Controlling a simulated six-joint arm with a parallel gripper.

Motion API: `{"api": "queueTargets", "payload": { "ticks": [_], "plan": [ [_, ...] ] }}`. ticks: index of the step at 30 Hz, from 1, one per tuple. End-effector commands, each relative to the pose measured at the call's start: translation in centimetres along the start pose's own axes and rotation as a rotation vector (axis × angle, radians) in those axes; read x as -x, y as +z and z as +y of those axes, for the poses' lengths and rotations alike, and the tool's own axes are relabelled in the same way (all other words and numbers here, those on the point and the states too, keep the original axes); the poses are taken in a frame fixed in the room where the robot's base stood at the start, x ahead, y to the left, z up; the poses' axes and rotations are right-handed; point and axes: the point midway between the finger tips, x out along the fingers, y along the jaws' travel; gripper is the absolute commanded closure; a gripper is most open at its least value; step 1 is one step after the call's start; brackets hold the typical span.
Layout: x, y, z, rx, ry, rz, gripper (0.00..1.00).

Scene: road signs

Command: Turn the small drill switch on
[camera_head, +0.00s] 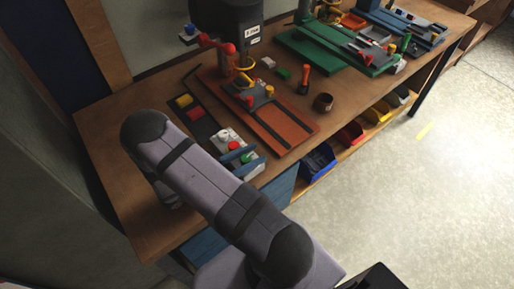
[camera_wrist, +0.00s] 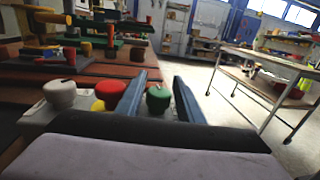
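A drill with a black head (camera_head: 240,20) and an orange base (camera_head: 285,122) stands on the bench. In front of it is a pale control box (camera_wrist: 38,114) with a grey-white knob (camera_wrist: 60,94), a red button (camera_wrist: 110,93) and a green knob (camera_wrist: 158,98). My gripper (camera_wrist: 160,90) is open, with its two blue fingers on either side of the green knob. Gaps show between the knob and the fingers; I cannot tell if they touch. In the head view my gripper (camera_head: 243,160) is over the box's front end, and the arm partly hides the box.
A larger green-based machine (camera_head: 318,55) stands farther back. A brown cup (camera_head: 323,102) and an orange-handled tool (camera_head: 304,78) stand right of the orange base. A black tray with yellow and red blocks (camera_head: 194,114) lies left. Coloured bins (camera_head: 350,135) sit under the bench.

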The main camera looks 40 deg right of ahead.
Motion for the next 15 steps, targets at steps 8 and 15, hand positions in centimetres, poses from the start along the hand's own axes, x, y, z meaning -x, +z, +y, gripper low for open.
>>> {"api": "queueTargets", "payload": {
  "ticks": [8, 15],
  "plan": [
    [-2.0, 0.1, 0.0, 0.0, 0.0, -0.001, 0.66],
    [-2.1, 0.0, 0.0, -0.001, 0.001, 0.0, 0.66]
  ]
}}
